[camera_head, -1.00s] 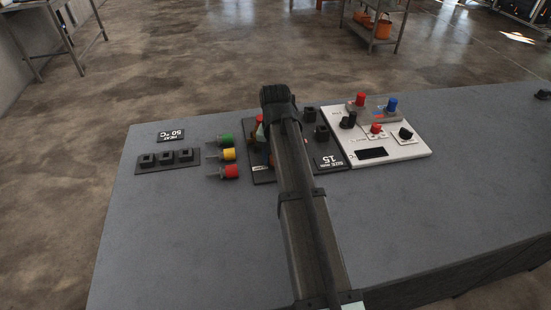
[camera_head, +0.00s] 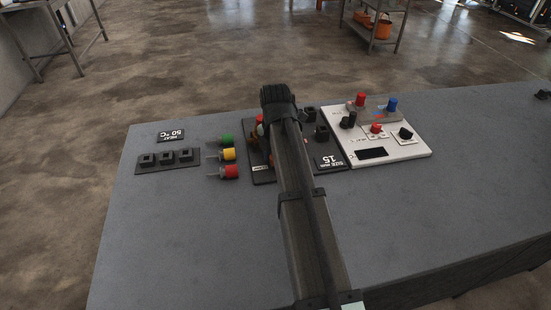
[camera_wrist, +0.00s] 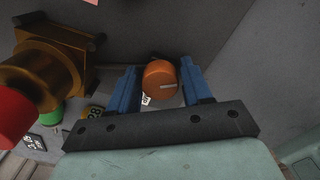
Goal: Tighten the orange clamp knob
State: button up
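In the head view my dark arm hides most of the gripper and the knob's surroundings; the black board (camera_head: 263,174) with the knob area shows only at the arm's edges.
A brass fitting (camera_wrist: 40,75) with a red end (camera_wrist: 12,115) stands left of the gripper in the wrist view. In the head view, green, yellow and red plugs (camera_head: 228,155) lie left of the arm, a white panel (camera_head: 395,150) right. The front of the grey bench (camera_head: 190,240) is clear.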

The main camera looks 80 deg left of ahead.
jog(key=o, duration=0.5)
jog(key=shift+c, duration=0.2)
jog(key=shift+r, duration=0.1)
jog(key=shift+r, duration=3.4)
jog(key=shift+r, duration=0.1)
notch_tip(320, 180, up, 14)
